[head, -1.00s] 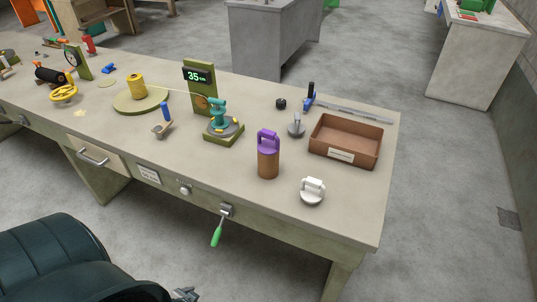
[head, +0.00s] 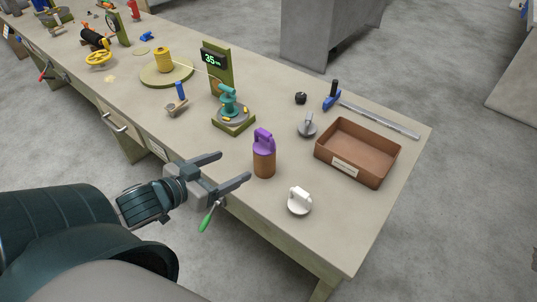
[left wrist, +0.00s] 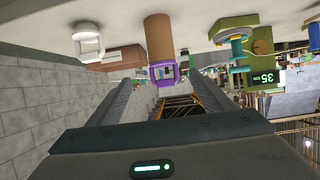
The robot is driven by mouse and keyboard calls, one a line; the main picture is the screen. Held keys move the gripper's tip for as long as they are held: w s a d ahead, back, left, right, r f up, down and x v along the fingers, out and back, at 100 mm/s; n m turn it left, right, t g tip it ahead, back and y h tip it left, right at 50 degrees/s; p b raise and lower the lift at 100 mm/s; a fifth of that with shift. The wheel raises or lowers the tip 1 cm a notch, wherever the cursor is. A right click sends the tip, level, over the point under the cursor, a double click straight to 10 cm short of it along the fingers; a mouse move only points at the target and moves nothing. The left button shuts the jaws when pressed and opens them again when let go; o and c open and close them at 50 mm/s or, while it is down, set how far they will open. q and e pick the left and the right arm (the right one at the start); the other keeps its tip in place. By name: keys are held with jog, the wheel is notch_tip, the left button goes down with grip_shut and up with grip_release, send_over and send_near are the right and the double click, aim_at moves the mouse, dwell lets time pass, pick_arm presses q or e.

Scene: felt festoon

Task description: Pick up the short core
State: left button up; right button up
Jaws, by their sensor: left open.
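A brown cylinder with a purple handled top (head: 264,163), likely the short core, stands upright near the front edge of the bench. In the left wrist view, which is upside down, this brown cylinder (left wrist: 158,38) lies ahead, between the lines of the two fingers. My left gripper (head: 234,167) is open and empty. Its fingers point at the cylinder from the left, with a small gap to it in the head view. The left gripper also shows in its wrist view (left wrist: 158,88). My right gripper is not in view.
A white handled piece (head: 299,201) stands to the right of the cylinder, and a brown tray (head: 346,167) behind it. A grey handled piece (head: 307,127) and a teal winder (head: 229,103) stand further back. A green-handled crank (head: 207,217) hangs at the bench front.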

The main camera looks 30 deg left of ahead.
pick_arm(q)
jog(key=b, duration=0.7)
send_near(259, 152)
jog(key=x, duration=0.4)
jog(key=shift+s+d+f, duration=0.1)
jog(key=p+x, duration=0.1)
jog(key=x, duration=0.2)
jog(key=shift+r+p, duration=0.2)
jog(key=shift+p, duration=0.2)
jog(key=shift+w+f, duration=0.3)
jog(key=shift+w, duration=0.35)
jog(key=shift+w+d+f, duration=0.1)
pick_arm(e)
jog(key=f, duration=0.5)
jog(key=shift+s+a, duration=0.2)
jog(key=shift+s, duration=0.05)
pick_arm(q)
jog(key=shift+w, duration=0.1)
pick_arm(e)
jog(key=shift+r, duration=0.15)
